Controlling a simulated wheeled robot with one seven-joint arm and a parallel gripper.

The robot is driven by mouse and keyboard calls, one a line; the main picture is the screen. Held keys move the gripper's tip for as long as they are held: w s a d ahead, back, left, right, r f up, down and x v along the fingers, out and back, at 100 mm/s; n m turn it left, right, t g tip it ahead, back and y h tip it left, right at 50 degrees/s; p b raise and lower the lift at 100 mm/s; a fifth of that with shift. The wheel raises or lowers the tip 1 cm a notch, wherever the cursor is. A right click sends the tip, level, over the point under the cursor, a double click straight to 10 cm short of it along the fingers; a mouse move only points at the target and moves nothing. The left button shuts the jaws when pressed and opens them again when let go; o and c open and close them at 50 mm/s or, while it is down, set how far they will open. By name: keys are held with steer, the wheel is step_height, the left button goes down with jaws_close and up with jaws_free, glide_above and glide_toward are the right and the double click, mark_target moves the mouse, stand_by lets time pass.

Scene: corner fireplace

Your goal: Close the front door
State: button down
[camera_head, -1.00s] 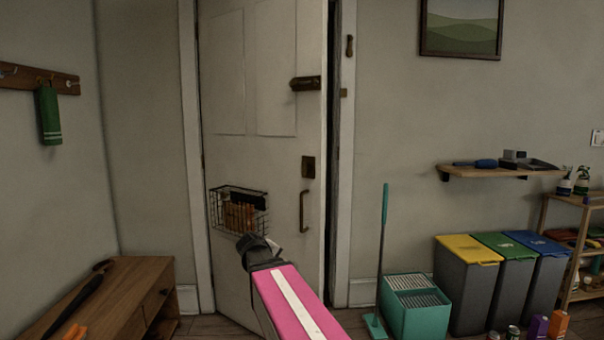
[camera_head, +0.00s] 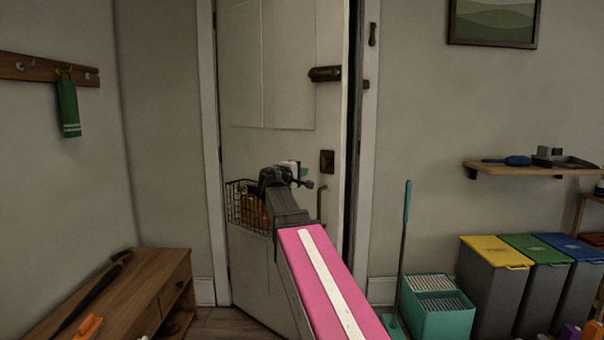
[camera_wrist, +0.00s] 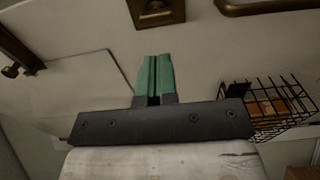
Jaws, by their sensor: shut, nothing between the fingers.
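The white front door (camera_head: 290,80) stands slightly ajar, with a dark gap along its right edge. It carries a dark slide latch (camera_head: 325,74), a square lock plate (camera_head: 327,161), a vertical pull handle (camera_head: 321,205) and a wire basket (camera_head: 243,205). My gripper (camera_head: 303,171) is raised in front of the door near the lock plate, partly covering the basket and the handle. In the wrist view its green fingers (camera_wrist: 153,78) are shut and empty, pointing at the door face (camera_wrist: 90,75). I cannot tell whether they touch it.
A wooden bench (camera_head: 150,265) stands at left under a coat rack (camera_head: 40,70) with a green cloth (camera_head: 68,105). At right are a teal mop bucket (camera_head: 437,315), a mop (camera_head: 405,230), several recycling bins (camera_head: 487,290) and a wall shelf (camera_head: 520,169). Little floor shows by the door.

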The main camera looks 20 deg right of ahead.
mark_target(322, 166)
steer(key=x, duration=1)
steer(key=shift+w+d, duration=0.15)
steer(key=shift+d, duration=0.15)
